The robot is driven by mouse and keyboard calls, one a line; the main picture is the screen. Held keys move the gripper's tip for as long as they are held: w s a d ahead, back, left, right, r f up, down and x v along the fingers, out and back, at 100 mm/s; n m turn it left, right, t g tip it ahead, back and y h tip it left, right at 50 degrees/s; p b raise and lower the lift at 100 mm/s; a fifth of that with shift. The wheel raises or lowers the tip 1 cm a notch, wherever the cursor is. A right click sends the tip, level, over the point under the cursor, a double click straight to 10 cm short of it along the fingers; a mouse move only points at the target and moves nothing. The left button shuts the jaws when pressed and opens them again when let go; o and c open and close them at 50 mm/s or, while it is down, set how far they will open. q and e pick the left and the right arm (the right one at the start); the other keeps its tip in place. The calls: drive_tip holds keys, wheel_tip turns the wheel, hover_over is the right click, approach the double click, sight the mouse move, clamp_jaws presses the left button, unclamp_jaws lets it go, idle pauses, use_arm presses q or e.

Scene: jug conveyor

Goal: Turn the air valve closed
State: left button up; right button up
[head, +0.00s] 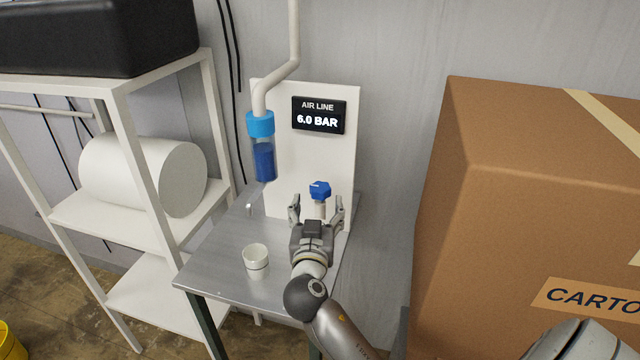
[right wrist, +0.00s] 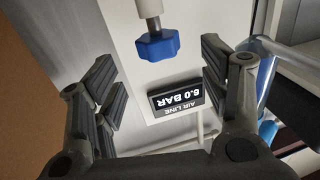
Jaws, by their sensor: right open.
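The air valve is a blue lobed knob (head: 319,190) on a pale stem, in front of the white panel (head: 345,165). The knob also shows in the right wrist view (right wrist: 157,46), near the top middle. My right gripper (head: 316,208) is open and empty above the metal table, its fingers pointing towards the panel. In the right wrist view its fingers (right wrist: 158,72) stand apart on either side of the knob, not touching it. The dark display (head: 319,115) on the panel reads "AIR LINE 6.0 BAR". My left gripper is not in view.
A white cup (head: 255,258) stands on the metal table (head: 215,265), left of my right gripper. A blue-capped filter (head: 262,150) hangs on the pipe at the panel's left. A large carton (head: 480,210) bounds the right side. A white shelf (head: 75,210) stands left.

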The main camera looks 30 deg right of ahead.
sight(320, 195)
drive_tip(key=p+x, duration=0.1)
drive_tip(key=x, duration=0.4)
drive_tip(key=shift+d+p, duration=0.1)
drive_tip(key=shift+p, duration=0.3)
drive_tip(key=shift+p+x, duration=0.3)
drive_tip(key=shift+x, duration=0.65)
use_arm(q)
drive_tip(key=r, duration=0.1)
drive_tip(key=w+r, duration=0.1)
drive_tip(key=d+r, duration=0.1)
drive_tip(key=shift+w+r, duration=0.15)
use_arm(e)
drive_tip(key=shift+d+f, duration=0.1)
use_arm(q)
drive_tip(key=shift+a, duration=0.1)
